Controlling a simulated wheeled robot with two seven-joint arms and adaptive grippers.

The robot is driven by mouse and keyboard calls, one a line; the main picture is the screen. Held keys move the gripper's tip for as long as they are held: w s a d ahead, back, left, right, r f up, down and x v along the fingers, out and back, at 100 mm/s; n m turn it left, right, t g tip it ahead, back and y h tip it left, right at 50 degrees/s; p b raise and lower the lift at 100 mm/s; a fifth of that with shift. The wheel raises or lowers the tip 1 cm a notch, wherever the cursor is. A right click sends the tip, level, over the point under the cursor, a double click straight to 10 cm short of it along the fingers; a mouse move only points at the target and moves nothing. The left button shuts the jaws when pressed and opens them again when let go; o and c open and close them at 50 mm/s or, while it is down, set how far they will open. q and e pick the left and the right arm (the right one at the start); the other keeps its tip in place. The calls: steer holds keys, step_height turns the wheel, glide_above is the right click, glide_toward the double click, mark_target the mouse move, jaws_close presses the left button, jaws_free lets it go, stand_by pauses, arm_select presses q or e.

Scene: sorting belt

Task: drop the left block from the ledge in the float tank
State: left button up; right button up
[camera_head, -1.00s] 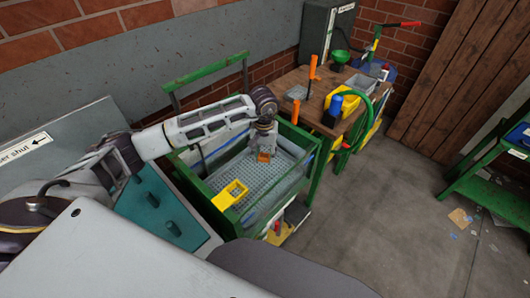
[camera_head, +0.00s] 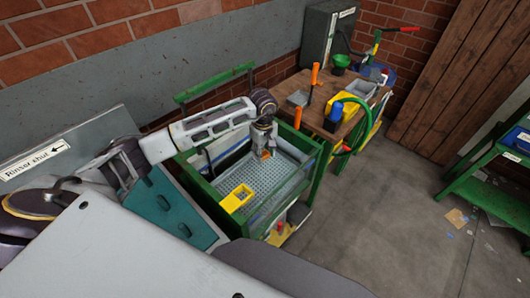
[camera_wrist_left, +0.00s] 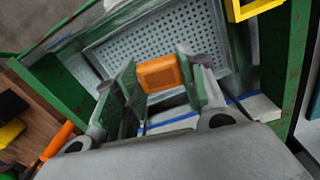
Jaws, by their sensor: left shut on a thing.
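My left gripper (camera_head: 264,151) is shut on an orange block (camera_wrist_left: 160,74). In the head view the block (camera_head: 266,155) shows at the fingertips, over the float tank (camera_head: 256,217), a green-framed tank with clear sides and a grey perforated floor. In the left wrist view the block sits between the two fingers, with the perforated floor behind it. I cannot tell its exact height above the floor. The ledge cannot be made out clearly. My right gripper is not in view.
A yellow open box (camera_head: 236,198) sits at the tank's near side. A wooden workbench (camera_head: 322,112) with a blue-and-yellow tool, a grey tray and orange-handled tools stands to the right. A green shelf (camera_head: 487,166) is at far right.

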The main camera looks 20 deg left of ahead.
arm_select(q)
steer(key=n, duration=0.2)
steer(key=shift+w+a+r+n+p, duration=0.15)
steer(key=shift+a+n+p, duration=0.15)
steer(key=shift+n, duration=0.1)
steer(key=n, duration=0.2)
steer(key=shift+w+a+r+n, duration=0.1)
steer(key=shift+w+a+n, duration=0.05)
steer(key=shift+a+n, duration=0.15)
steer(key=shift+w+a+r+n+p, duration=0.1)
steer(key=shift+w+a+n+p, duration=0.15)
steer(key=shift+n, duration=1.4)
steer(key=shift+w+a+n+p, duration=0.2)
steer(key=shift+a+n, duration=0.15)
steer(key=shift+n, duration=1.25)
steer(key=shift+w+a+r+n+p, duration=0.1)
steer(key=shift+w+a+n+p, duration=0.15)
steer(key=shift+n, duration=1.4)
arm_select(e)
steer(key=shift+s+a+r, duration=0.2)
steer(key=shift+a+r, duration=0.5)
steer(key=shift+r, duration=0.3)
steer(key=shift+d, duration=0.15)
arm_select(q)
steer(key=shift+s+f, duration=0.1)
steer(key=shift+f, duration=0.05)
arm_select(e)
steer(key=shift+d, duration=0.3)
